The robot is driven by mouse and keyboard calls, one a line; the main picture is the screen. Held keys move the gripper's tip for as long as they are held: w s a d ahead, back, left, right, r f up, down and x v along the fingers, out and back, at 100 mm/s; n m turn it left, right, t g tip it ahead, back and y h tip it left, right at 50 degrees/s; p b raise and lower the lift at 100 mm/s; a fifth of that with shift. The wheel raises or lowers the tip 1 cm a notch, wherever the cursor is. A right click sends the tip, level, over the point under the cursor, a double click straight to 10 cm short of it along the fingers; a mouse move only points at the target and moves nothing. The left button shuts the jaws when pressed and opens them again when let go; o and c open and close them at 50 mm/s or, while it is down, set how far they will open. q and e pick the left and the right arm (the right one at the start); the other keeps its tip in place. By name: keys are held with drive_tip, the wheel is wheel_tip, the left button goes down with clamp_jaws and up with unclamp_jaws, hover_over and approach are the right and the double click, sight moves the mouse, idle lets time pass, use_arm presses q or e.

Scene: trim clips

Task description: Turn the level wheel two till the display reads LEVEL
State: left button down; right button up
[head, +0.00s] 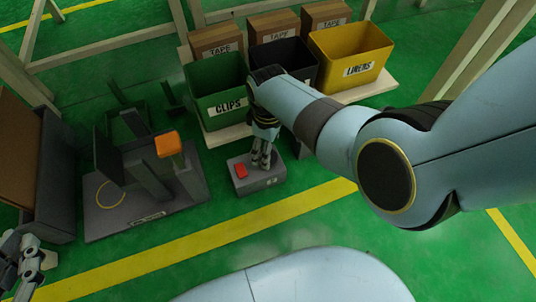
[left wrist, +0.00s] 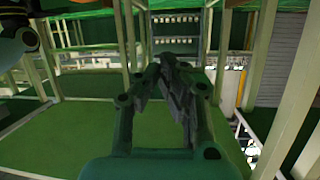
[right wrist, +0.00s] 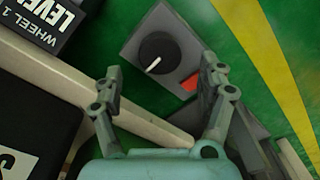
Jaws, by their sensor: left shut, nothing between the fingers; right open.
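A grey box (head: 243,182) with a red button (head: 240,171) stands on the green floor. In the right wrist view, the box's top (right wrist: 140,32) carries a round black knob (right wrist: 156,53) with a white pointer line, beside the red button (right wrist: 191,82). A dark display (right wrist: 48,28) at the top left reads WHEEL 1 and LEVE, cut off by the frame edge. My right gripper (head: 263,162) is open above the box, its fingers (right wrist: 163,76) apart and empty. My left gripper (head: 25,267) is shut and empty; its fingers (left wrist: 172,68) meet in the left wrist view.
A green CLIPS bin (head: 216,88), a black bin (head: 297,56) and a yellow LINERS bin (head: 352,52) stand behind on a pale board. TAPE boxes (head: 215,40) stand behind them. A grey fixture (head: 125,222) with an orange block (head: 168,144) is at left. Floor in front is clear.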

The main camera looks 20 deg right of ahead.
wheel_tip(320, 180, down, 2)
drive_tip(key=shift+s+f+b, duration=0.1)
drive_tip(key=shift+f+b, duration=0.05)
drive_tip(key=shift+b, duration=0.55)
drive_tip(key=shift+f+b, duration=0.7)
drive_tip(key=shift+f, duration=0.2)
use_arm(q)
drive_tip(key=w+d+r+m+t+h, duration=0.1)
drive_tip(key=w+r+t, duration=0.2)
drive_tip(key=r, duration=0.6)
drive_tip(key=w+d+r+m+t+h, duration=0.1)
drive_tip(key=w+r+t+h, duration=0.1)
drive_tip(key=r+t, duration=0.4)
wheel_tip(320, 180, up, 4)
drive_tip(key=shift+w+r+m, duration=0.1)
drive_tip(key=shift+w+m, duration=0.2)
drive_tip(key=shift+w, duration=0.5)
drive_tip(key=shift+d, duration=0.1)
use_arm(e)
drive_tip(key=shift+c, duration=0.3)
drive_tip(key=c, duration=1.1)
